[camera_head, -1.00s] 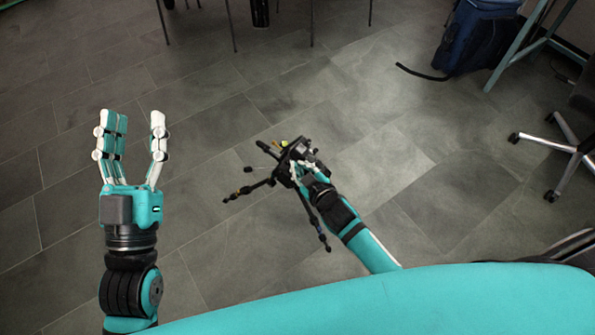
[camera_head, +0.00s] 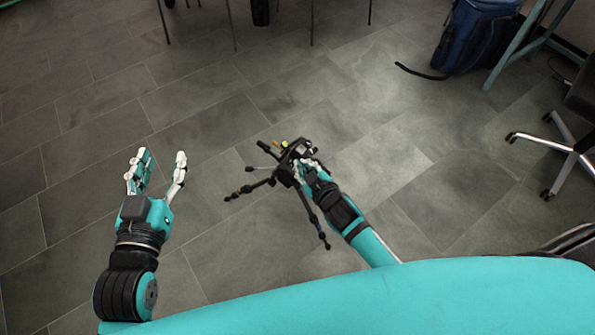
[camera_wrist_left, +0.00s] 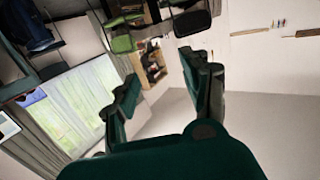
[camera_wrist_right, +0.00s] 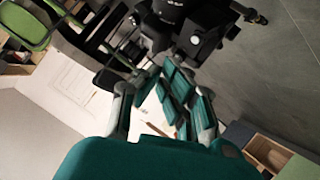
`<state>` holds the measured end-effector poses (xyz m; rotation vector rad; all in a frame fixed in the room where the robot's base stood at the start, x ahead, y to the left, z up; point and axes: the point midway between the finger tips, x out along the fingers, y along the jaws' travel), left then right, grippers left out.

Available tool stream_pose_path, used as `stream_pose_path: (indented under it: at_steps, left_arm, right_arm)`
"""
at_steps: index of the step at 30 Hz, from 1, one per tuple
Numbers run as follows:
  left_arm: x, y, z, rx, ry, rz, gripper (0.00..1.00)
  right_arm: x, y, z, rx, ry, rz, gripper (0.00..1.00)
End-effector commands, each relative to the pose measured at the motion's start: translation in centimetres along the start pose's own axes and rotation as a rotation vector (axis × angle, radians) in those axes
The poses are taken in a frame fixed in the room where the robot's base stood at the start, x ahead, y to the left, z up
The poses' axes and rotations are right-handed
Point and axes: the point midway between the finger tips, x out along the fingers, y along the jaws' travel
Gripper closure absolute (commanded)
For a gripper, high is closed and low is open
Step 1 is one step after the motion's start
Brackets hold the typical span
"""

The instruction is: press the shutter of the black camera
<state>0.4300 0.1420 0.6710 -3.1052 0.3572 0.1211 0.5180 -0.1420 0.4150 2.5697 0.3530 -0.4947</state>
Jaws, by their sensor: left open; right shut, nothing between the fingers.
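The black camera (camera_head: 296,150) sits on top of a black tripod (camera_head: 312,216) that stands on the grey floor with its legs spread. In the right wrist view the camera's dark body (camera_wrist_right: 198,30) fills the top middle. My right gripper (camera_head: 307,168) is shut and empty, right at the camera's near side; I cannot tell whether its fingers touch the camera. The fingers hide part of the camera, and I cannot make out the shutter button. My left gripper (camera_head: 158,170) is open and empty, to the left of the tripod, over bare floor.
An office chair (camera_head: 565,145) stands at the right edge. Thin furniture legs show at the top. The floor around the tripod is mostly clear.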

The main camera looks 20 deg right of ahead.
Motion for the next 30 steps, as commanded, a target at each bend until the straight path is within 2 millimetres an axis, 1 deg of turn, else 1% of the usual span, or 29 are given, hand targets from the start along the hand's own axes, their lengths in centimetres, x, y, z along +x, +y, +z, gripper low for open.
stream_pose_path:
  at_steps: [14, 30]
  left_arm:
    - [-1.3, -0.7, 4.4, 0.003, -0.260, -0.016, 0.52]
    - [-4.4, -1.4, 9.0, 0.001, -0.549, -0.034, 0.52]
  right_arm:
    - [-0.8, 0.6, -0.6, 0.000, 0.000, 0.000, 1.00]
    - [-1.5, 1.1, -1.1, 0.000, -0.001, 0.000, 1.00]
